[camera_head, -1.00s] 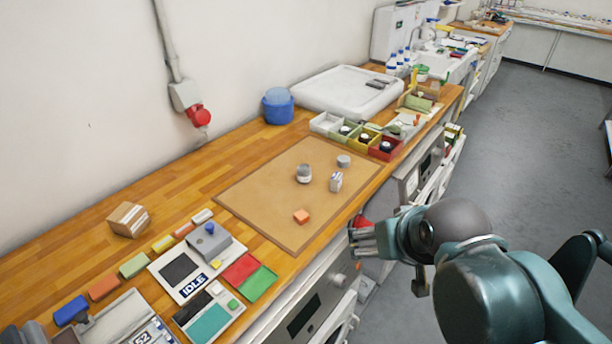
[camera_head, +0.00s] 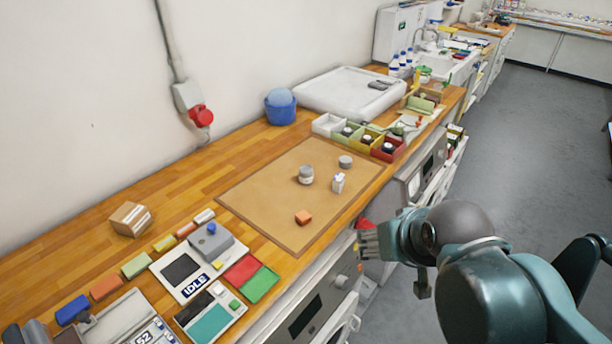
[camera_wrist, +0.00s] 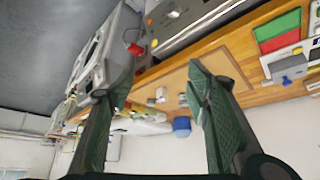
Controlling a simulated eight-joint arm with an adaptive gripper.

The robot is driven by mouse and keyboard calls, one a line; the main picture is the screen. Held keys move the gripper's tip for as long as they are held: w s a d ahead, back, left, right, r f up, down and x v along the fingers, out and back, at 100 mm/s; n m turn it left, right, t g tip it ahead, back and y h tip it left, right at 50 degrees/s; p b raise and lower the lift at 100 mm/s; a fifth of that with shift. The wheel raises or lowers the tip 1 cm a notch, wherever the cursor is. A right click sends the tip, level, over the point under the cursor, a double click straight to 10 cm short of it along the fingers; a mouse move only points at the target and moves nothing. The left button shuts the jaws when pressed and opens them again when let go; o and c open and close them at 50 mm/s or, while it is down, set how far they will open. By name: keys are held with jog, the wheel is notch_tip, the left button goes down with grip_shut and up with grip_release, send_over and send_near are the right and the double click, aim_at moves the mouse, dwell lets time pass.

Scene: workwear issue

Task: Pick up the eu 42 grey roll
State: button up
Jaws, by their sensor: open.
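Small grey and white pieces stand on the brown mat (camera_head: 258,203) on the wooden bench. One is a squat grey roll (camera_head: 306,175), one a smaller grey roll (camera_head: 345,162), and one a white-grey piece (camera_head: 338,183). Size markings are too small to read, so I cannot tell which is EU 42. My gripper (camera_head: 368,242) is off the bench's front edge, to the right of the mat, apart from all the pieces. In the wrist view my gripper (camera_wrist: 160,82) has its fingers spread and empty, with the mat and pieces beyond.
An orange block (camera_head: 303,217) lies near the mat's front. Open coloured bins, including a red one (camera_head: 388,151), line the mat's far end. A panel reading IDLE (camera_head: 195,286) and coloured pads are at the near end. The mat is mostly clear.

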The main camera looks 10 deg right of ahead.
jog(key=shift+r, duration=0.1)
jog(key=w+a+r+m+g+p, duration=0.2)
jog(key=w+r+m+p, duration=0.4)
jog(key=w, duration=0.6)
jog(key=m+g+p, duration=0.5)
jog(key=m+p, duration=0.6)
jog(key=m, duration=0.4)
send_over(307, 167)
jog(key=f, duration=1.2)
jog(key=shift+s, duration=0.25)
jog(key=shift+w+a+f, duration=0.1)
jog(key=shift+w+f, duration=0.1)
jog(key=shift+f, duration=0.2)
jog(key=shift+f, duration=0.1)
